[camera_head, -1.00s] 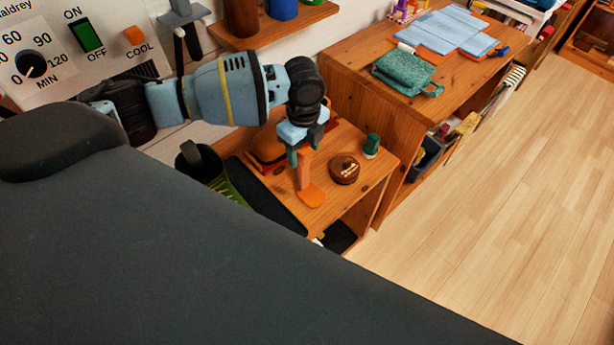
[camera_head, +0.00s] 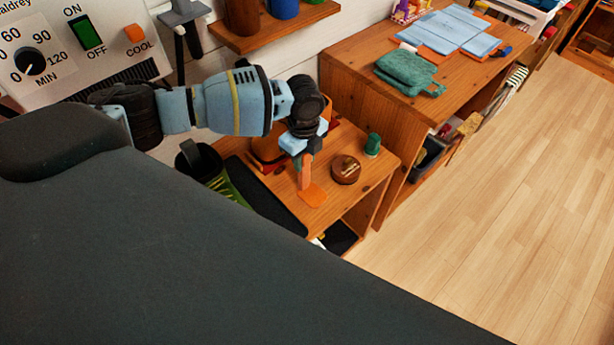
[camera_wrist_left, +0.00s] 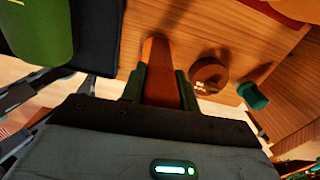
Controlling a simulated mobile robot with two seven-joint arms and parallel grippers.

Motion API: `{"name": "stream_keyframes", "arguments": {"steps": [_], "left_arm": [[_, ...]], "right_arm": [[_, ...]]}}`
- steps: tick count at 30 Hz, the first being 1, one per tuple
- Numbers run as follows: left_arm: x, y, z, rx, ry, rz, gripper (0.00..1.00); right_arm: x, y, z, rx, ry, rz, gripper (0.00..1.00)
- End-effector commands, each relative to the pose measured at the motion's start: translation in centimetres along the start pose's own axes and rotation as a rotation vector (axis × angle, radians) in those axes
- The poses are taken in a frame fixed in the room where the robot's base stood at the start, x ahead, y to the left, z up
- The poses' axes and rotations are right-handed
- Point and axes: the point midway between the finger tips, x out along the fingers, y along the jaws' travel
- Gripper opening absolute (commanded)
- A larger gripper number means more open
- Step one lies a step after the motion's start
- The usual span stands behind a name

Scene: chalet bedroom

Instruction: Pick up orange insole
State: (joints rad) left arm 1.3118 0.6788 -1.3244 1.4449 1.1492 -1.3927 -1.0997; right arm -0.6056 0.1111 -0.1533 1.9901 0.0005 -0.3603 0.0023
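The orange insole (camera_head: 312,195) is on the small wooden shelf unit, with one part rising to my left gripper (camera_head: 304,160) and its broad end low by the shelf top. In the left wrist view the insole (camera_wrist_left: 160,75) lies between the two dark green fingers of my left gripper (camera_wrist_left: 161,88). The fingers sit against both its sides with no clear gap, and the gripper looks shut on it. Whether the lower end touches the shelf top is not clear. My right gripper is in neither view.
A round brown object (camera_head: 346,170) and a small green object (camera_head: 372,145) stand just right of the insole. A green container (camera_head: 215,170) and a black surface are at left. A higher wooden cabinet (camera_head: 350,80) with green cloth stands behind. The floor at right is clear.

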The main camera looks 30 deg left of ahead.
Motion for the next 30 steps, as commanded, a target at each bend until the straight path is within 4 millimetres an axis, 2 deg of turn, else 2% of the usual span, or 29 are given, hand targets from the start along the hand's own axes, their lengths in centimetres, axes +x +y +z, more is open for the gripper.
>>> {"name": "stream_keyframes", "arguments": {"steps": [1, 6, 7, 17, 22, 26, 30], "left_arm": [[0.0, 0.0, 0.0, 0.000, 0.000, 0.000, 0.24], [0.0, 0.0, 0.0, 0.000, 0.000, 0.000, 0.01], [0.0, 0.0, 0.0, 0.000, 0.000, 0.000, 0.00], [-0.3, 0.0, 0.0, -0.001, 0.000, -0.001, 0.00], [-1.6, -0.1, 0.0, 0.000, 0.000, -0.002, 0.00], [-3.5, -0.1, 0.0, 0.001, 0.000, -0.005, 0.00], [-4.0, 1.9, -1.5, 0.005, 0.000, -0.002, 0.00]], "right_arm": [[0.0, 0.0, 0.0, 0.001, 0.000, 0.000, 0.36], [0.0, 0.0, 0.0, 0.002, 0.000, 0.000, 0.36], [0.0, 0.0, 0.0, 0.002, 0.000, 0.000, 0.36], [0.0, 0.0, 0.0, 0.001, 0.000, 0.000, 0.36], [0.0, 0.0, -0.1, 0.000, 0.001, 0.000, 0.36], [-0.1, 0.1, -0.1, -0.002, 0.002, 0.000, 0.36], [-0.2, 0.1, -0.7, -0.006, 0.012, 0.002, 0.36]]}}
